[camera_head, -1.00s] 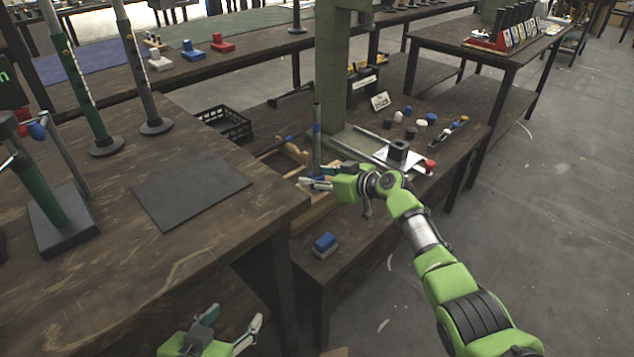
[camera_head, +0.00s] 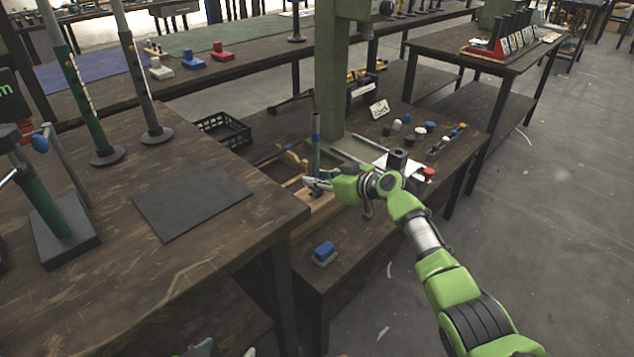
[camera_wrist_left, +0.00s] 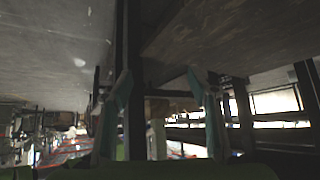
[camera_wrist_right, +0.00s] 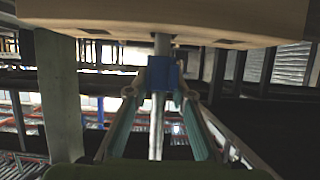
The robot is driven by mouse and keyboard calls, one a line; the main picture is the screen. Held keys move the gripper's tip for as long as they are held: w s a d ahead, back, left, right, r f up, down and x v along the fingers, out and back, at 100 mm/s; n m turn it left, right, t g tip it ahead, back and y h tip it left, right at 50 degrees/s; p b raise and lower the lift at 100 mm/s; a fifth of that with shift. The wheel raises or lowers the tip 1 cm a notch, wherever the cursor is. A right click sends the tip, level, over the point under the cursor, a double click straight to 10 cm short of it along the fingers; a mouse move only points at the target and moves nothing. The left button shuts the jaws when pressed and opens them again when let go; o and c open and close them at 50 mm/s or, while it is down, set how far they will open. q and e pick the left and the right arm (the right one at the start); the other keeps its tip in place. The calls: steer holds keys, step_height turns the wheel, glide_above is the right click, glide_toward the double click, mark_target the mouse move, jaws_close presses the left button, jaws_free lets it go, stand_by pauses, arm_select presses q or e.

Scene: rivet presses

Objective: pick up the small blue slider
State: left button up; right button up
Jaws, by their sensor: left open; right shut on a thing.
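The small blue slider (camera_wrist_right: 165,76) shows in the right wrist view around a thin grey rod (camera_wrist_right: 162,45), between my right fingertips. My right gripper (camera_wrist_right: 162,82) is shut on it, with one finger on each side. In the head view my right gripper (camera_head: 311,183) is at the lower part of an upright grey rod with a blue band (camera_head: 316,124), by the wooden frame; the fingers hide much of what they hold. My left gripper (camera_wrist_left: 160,88) is open and empty in its wrist view. Only its fingertips (camera_head: 226,350) show at the head view's bottom edge.
A blue-and-grey block (camera_head: 324,251) lies near the bench's front edge. A green post (camera_head: 331,80) stands behind my right gripper. A black crate (camera_head: 222,131) and a dark mat (camera_head: 190,200) are to the left. Several small caps lie on the right (camera_head: 408,119).

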mark_target(317, 122)
step_height(317, 122, up, 6)
steer(key=shift+r+p, duration=0.15)
steer(key=shift+p, duration=0.65)
arm_select(q)
steer(key=s+a+f+g+y+p, duration=0.1)
steer(key=s+a+g, duration=0.1)
steer(key=s, duration=0.3)
steer(key=s+a+f+g+p, duration=0.1)
steer(key=s+g, duration=0.2)
steer(key=s, duration=0.2)
arm_select(e)
step_height(317, 122, up, 10)
steer(key=shift+r, duration=0.1)
steer(key=shift+c, duration=0.2)
arm_select(q)
steer(key=x, duration=0.3)
steer(key=p+x, duration=0.1)
steer(key=x, duration=0.1)
steer(key=shift+s+f+p, duration=0.15)
steer(key=shift+f+p, duration=0.15)
steer(key=shift+f, duration=0.15)
arm_select(e)
steer(key=shift+o, duration=0.2)
step_height(317, 122, up, 9)
steer(key=shift+r, duration=0.1)
